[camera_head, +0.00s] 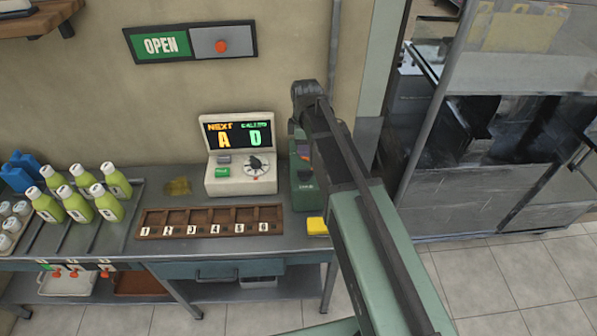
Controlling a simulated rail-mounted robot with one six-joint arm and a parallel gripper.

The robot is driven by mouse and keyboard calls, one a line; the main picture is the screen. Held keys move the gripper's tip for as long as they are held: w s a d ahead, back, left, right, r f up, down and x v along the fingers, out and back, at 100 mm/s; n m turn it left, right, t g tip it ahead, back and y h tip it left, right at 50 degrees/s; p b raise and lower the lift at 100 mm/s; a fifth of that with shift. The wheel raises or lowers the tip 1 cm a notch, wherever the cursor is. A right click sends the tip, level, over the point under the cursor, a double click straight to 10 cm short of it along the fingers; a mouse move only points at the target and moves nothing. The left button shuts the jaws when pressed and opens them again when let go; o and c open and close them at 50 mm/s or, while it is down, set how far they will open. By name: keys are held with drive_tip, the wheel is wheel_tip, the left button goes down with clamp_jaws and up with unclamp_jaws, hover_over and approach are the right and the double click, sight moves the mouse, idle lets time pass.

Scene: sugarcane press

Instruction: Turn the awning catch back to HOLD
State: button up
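I cannot make out an awning catch marked HOLD in the head view. A green box (303,190) stands on the bench at the right, partly hidden behind my arm, and I cannot tell what it is. My arm reaches up from the lower right, and its dark end (305,98) is in front of the wall above that box. The fingers of my gripper are hidden or too small to make out, so its opening does not show. Nothing held is visible.
An OPEN sign (162,46) with a red knob is on the wall. A number display with a dial (239,168), a numbered wooden tray (211,229), several green bottles (79,209) and a yellow block (317,226) are on the bench. Glass-and-metal cabinets (480,190) stand right.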

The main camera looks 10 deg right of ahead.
sight(305, 169)
drive_tip(key=shift+n, duration=0.7)
wheel_tip(305, 169, down, 11)
drive_tip(key=b, duration=1.1)
drive_tip(key=shift+s+d, duration=0.1)
drive_tip(key=shift+s, duration=0.05)
drive_tip(key=shift+r, duration=0.1)
drive_tip(key=shift+c, duration=0.3)
clamp_jaws()
